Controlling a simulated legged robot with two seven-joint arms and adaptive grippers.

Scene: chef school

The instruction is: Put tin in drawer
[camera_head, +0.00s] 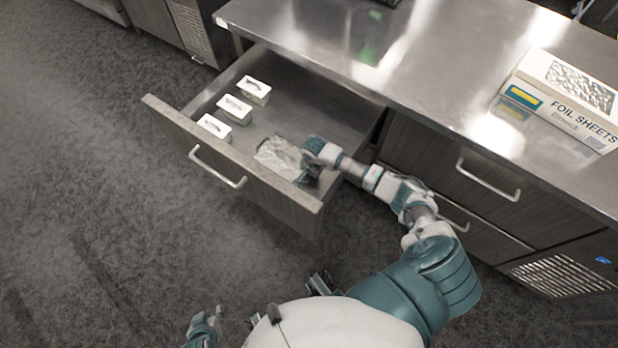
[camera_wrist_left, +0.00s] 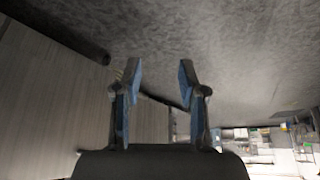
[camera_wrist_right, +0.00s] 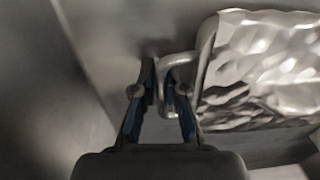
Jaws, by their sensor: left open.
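The tin (camera_head: 282,158) is a crinkled silver foil-like piece inside the open drawer, at its front right. In the right wrist view the tin (camera_wrist_right: 262,70) fills the right side, with a loop handle (camera_wrist_right: 168,85) at its end. My right gripper (camera_head: 310,175) is inside the drawer at the tin's right end. In its wrist view the right gripper (camera_wrist_right: 166,78) has its fingers closed in on either side of the loop handle. The drawer (camera_head: 235,165) is pulled out under the counter. My left gripper (camera_wrist_left: 158,75) is open and empty, above the floor outside the drawer.
Several white lidded containers (camera_head: 234,109) stand in a row along the drawer's left side. The steel counter (camera_head: 440,70) is above, with a foil sheets box (camera_head: 565,95) on it at the right. Closed drawers (camera_head: 490,185) lie to the right. Free floor (camera_head: 90,200) is at the left.

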